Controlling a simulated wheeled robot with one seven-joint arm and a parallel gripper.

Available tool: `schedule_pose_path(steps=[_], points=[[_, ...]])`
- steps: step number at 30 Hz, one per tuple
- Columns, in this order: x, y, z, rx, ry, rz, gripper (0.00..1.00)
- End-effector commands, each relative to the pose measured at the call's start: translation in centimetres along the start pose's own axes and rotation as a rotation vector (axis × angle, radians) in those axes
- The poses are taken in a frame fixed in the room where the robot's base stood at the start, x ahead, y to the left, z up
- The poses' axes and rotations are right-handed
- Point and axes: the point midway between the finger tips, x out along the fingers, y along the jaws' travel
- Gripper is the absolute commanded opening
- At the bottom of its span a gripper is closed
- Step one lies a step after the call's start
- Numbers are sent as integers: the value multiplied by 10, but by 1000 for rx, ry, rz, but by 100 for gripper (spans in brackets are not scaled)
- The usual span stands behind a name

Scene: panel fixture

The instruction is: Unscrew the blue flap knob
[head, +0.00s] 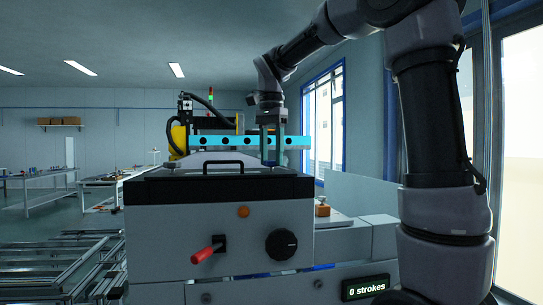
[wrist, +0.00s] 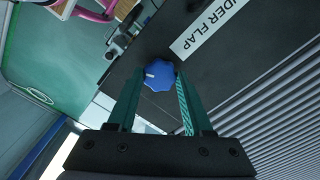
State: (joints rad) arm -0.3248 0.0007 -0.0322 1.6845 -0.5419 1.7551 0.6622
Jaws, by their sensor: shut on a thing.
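The blue flap knob (wrist: 159,75) is a lobed blue knob with a small white mark. In the wrist view it sits at the edge of a dark panel, beside a white label (wrist: 208,28) on which "DER FLAP" can be read. My gripper (wrist: 158,82) has its two green fingers on either side of the knob and is shut on it. The knob cannot be made out in that view.
A grey machine (head: 165,235) with a black handle on top (head: 208,164), a red lever (head: 207,253) and a black dial (head: 281,244) stands in front. A cyan bar with dark holes (head: 216,141) is close to my gripper. A counter (head: 366,287) reads "0 strokes".

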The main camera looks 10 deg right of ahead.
Motion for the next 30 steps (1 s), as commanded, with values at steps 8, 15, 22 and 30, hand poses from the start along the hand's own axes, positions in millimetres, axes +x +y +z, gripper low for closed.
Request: schedule_pose_path(steps=[8,15,22,30], points=[[-1,0,0,-262,1,-2,0],[-1,0,0,-490,2,-2,0],[-1,0,-1,-708,3,-2,0],[-1,0,0,-966,3,-2,0]])
